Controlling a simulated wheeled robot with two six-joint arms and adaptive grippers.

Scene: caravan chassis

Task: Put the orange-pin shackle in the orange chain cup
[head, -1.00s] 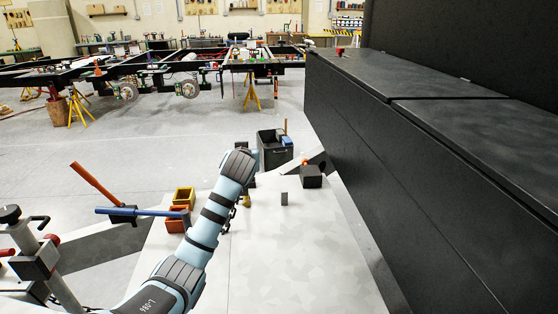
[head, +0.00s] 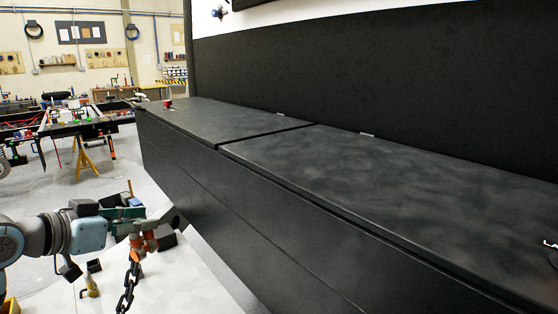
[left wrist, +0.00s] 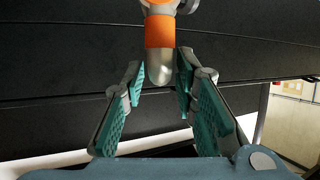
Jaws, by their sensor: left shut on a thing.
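My left gripper (head: 140,228) reaches in from the left in the head view, in front of the black chest. The orange chain cup cannot be made out in the current views. My right gripper is not in view.
The long black chest (head: 290,215) fills the right side, close to my left gripper. A dark bin (head: 112,202) stands on the floor behind the gripper.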

